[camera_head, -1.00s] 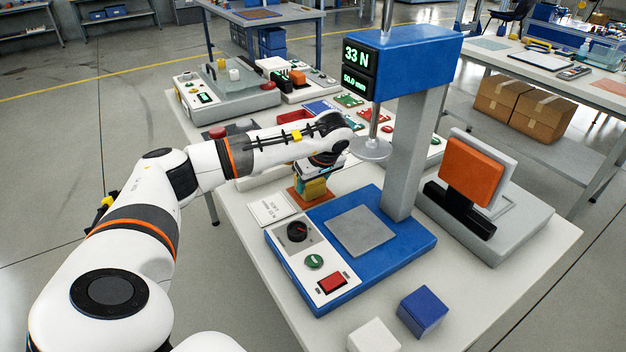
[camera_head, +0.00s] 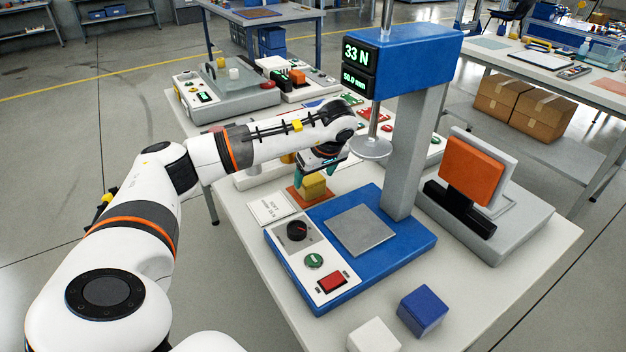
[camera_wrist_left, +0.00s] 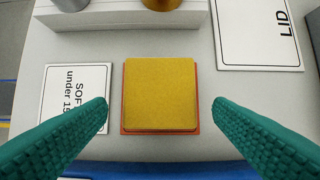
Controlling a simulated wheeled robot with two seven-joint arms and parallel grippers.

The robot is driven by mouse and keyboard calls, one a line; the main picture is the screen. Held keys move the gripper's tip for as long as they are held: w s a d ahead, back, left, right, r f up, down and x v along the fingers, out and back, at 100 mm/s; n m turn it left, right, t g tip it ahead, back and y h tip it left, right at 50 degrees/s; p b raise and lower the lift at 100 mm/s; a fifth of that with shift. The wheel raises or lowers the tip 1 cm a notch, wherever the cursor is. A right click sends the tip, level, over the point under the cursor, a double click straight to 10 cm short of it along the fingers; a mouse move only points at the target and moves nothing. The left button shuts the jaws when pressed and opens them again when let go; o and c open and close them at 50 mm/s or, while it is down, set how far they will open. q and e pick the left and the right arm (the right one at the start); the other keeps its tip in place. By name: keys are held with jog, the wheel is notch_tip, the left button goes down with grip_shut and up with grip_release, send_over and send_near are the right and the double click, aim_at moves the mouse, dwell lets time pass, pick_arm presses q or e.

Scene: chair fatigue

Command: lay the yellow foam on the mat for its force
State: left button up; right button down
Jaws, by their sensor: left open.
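The yellow foam (camera_head: 312,186) is a small block lying on a thin orange-brown mat (camera_head: 298,195) beside the blue press. In the left wrist view the foam (camera_wrist_left: 160,94) covers nearly all of the mat (camera_wrist_left: 160,131), whose rim shows around it. My left gripper (camera_head: 320,172) is just above and behind the foam. In the left wrist view its two green fingers (camera_wrist_left: 161,106) are wide apart, one on each side of the foam, with clear gaps and nothing between them touching it. My right gripper is not in view.
The blue press (camera_head: 410,250) has a grey plate (camera_head: 361,231) and a round presser (camera_head: 371,147) above; its display (camera_head: 357,67) reads 33 N and 50.0 mm. A paper card (camera_head: 270,208) lies left of the mat. White (camera_head: 374,336) and blue (camera_head: 422,311) blocks stand in front.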

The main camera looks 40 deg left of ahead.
pick_arm(q)
jog(key=shift+v, duration=2.4)
